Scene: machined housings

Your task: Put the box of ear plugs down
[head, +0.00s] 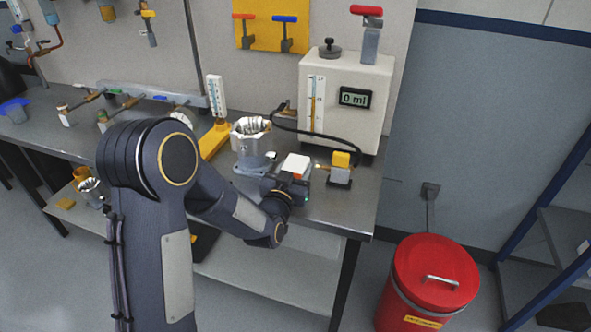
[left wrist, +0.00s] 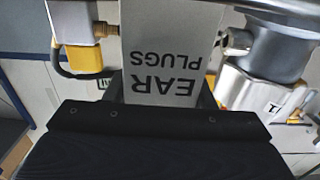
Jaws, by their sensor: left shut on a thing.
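The box of ear plugs (head: 296,165) is a small white box with some orange on its side, near the front of the metal bench. My left gripper (head: 285,186) is shut on it. In the left wrist view the box (left wrist: 165,60) fills the upper middle, with "EAR PLUGS" reading upside down. I cannot tell whether the box touches the bench top, as the gripper hides its lower part. My right gripper is in neither view.
A grey machined housing (head: 252,150) stands just left of the box. A yellow-topped fitting (head: 341,166) with a black hose stands to the right. A white tester (head: 345,100) reading "0 ml" is behind. Bare bench (head: 335,208) lies at front right. A red bin (head: 435,275) stands on the floor.

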